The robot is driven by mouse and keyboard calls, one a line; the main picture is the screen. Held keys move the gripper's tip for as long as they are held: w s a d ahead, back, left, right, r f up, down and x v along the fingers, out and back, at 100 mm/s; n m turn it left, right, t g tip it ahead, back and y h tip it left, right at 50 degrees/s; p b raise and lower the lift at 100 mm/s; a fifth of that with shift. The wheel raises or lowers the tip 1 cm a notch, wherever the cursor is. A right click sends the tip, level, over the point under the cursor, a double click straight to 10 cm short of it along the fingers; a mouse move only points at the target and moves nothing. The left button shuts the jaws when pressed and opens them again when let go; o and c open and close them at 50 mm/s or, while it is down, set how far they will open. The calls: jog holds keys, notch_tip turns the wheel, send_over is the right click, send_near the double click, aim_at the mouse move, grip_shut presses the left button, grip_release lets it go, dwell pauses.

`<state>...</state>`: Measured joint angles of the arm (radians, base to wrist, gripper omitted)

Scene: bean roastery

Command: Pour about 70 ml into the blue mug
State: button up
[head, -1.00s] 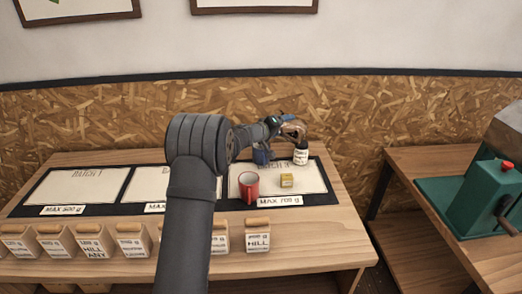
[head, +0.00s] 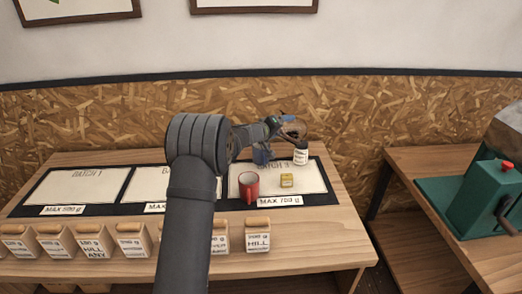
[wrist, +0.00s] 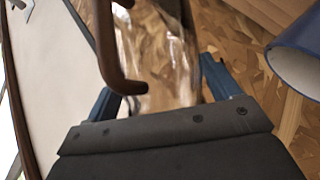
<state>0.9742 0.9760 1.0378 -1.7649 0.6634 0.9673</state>
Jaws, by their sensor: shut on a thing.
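My gripper (wrist: 160,90) is shut on a clear glass jug (wrist: 165,60) with a brown handle (wrist: 108,50). In the head view the jug (head: 294,128) is small and held above the back of the right-hand mat, partly hidden by the gripper. The blue mug (head: 262,156) stands below and left of the jug, partly hidden by the arm. In the wrist view a dark blue rounded wall, which looks like the blue mug (wrist: 297,55), shows at the upper right edge. I cannot tell how much is in the jug or mug, or whether liquid is flowing.
A red mug (head: 249,187) stands in front of the blue mug. A small yellow box (head: 287,181) is to its right. A labelled white jar (head: 301,157) stands close behind, near the jug. Several labelled bean bins (head: 131,241) line the front edge. A green machine (head: 470,205) is on the right table.

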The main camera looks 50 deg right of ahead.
jog(key=shift+m+y, duration=0.3)
jog(key=shift+d+r+m+t+y, duration=0.1)
jog(key=shift+r+m+t+y, duration=0.35)
jog(key=shift+y, duration=0.15)
jog(key=shift+s+d+r+m+y+b, duration=0.1)
jog(key=shift+s+r+m+y+b, duration=0.1)
jog(key=shift+r+m+y+b, duration=0.15)
jog(key=shift+s+d+m+t+y, duration=0.45)
jog(key=shift+t+y, duration=0.1)
jog(key=shift+y, duration=0.1)
jog(key=shift+s+d+r+m+t+y+b, duration=0.2)
jog(key=shift+r+y+b, duration=0.1)
jog(key=shift+r, duration=0.1)
jog(key=shift+s+d+r+m+t+y+b, duration=0.1)
jog(key=shift+s+d+r+t+y+b, duration=0.1)
jog(key=shift+r+y, duration=0.15)
jog(key=shift+s+d+f+m+t+y+b, duration=0.15)
jog(key=shift+s+d+m+t+y+b, duration=0.25)
jog(key=shift+t, duration=0.2)
jog(key=shift+s+d+r+m+t+y, duration=0.3)
jog(key=shift+m+t+y, duration=0.1)
jog(key=shift+y, duration=0.15)
